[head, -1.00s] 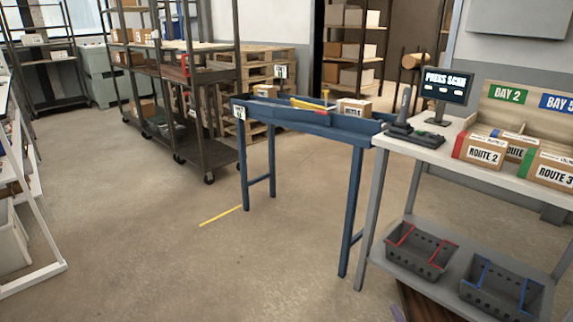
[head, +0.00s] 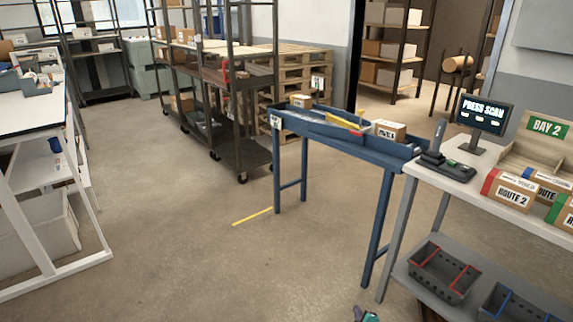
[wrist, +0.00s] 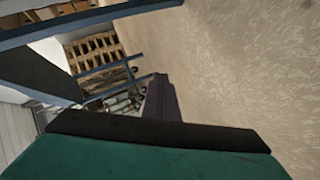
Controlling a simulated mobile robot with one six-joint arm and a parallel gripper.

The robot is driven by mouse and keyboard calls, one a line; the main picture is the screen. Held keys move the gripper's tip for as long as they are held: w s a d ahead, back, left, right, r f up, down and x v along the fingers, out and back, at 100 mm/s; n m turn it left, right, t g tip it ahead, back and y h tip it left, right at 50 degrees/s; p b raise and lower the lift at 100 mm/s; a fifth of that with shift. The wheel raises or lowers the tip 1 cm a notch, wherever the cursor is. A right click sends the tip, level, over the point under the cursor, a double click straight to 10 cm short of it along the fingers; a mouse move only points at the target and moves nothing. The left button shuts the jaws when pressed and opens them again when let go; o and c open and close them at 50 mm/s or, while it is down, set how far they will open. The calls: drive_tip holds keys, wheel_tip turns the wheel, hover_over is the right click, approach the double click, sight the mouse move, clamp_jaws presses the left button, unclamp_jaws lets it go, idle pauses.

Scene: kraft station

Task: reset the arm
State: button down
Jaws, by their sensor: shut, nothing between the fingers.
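My gripper (head: 359,311) only just shows at the bottom edge of the head view, a small purple and teal piece in front of the blue bench. In the wrist view my gripper (wrist: 158,82) is a dark purple finger shape beyond a teal body with a black edge. Its fingers are together with nothing between them. The rest of my arm is out of the head view.
A blue chute table (head: 318,128) with boxes stands ahead. A grey workbench (head: 480,194) with a scanner screen (head: 483,114) and route boxes is at right. A white table (head: 35,125) is at left, a dark rack (head: 245,158) behind.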

drive_tip(key=s+a+r+m+g+p, duration=0.2)
drive_tip(key=s+a+m+g, duration=0.2)
drive_tip(key=s, duration=1)
drive_tip(key=s+a+r+m+g+p, duration=0.1)
drive_tip(key=s+a+m+g, duration=0.3)
drive_tip(key=s+g, duration=0.4)
drive_tip(key=s+a+r+m+g+p, duration=0.2)
drive_tip(key=s+m+g, duration=0.3)
drive_tip(key=s, duration=1.5)
drive_tip(key=shift+a+r+m+g+p, duration=0.4)
drive_tip(key=shift+a+g+p, duration=0.15)
drive_tip(key=shift+a, duration=0.35)
drive_tip(key=shift+d, duration=0.1)
